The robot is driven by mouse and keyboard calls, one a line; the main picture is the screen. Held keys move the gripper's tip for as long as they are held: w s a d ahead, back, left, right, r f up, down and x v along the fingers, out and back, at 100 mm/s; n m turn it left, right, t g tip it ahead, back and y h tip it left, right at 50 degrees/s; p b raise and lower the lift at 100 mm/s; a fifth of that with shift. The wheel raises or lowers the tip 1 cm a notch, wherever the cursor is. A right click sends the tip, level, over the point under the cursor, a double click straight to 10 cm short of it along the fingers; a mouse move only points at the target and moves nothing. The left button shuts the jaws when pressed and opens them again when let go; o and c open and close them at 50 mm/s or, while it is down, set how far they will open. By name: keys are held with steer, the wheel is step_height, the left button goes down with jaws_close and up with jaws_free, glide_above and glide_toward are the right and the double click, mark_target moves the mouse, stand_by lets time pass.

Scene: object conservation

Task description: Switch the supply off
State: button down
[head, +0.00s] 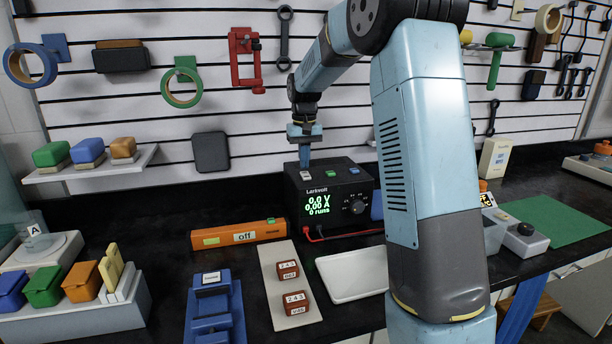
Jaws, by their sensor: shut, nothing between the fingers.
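The supply (330,198) is a black box labelled "Larkvolt" on the dark bench. Its green display (317,204) reads zeros and "0 runs". A dial (357,207) is on its front. On its top are a pale button (305,174), a green button (333,160) and a blue one (355,170). My gripper (304,164) points down, shut and empty, at the left part of the supply's top, right by the pale button. I cannot tell whether the tips touch it. An orange bar (215,240) with an "off" label (244,237) lies left of the supply.
Red and black leads run from the supply's front. A white tray (350,275), a pale board (285,262) with two red blocks and a blue fixture (213,300) lie in front. Bins (80,312) stand at left, a green mat (555,220) at right. Tools hang on the slatted wall behind.

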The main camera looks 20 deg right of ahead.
mark_target(305, 173)
steer(key=shift+f, duration=0.85)
stand_by(1.0)
steer(key=shift+r, duration=3.55)
steer(key=s+r+t, duration=0.1)
steer(key=s+r, duration=0.2)
steer(key=s, duration=0.7)
steer(key=s+r+t, duration=0.2)
steer(key=s+r, duration=0.2)
steer(key=s, duration=0.6)
steer(key=s+f+t, duration=0.1)
steer(key=s+f, duration=0.1)
steer(key=s, duration=0.7)
steer(key=s+f+t, duration=0.1)
steer(key=s+f, duration=0.2)
steer(key=s, duration=0.7)
steer(key=shift+f+t, duration=0.3)
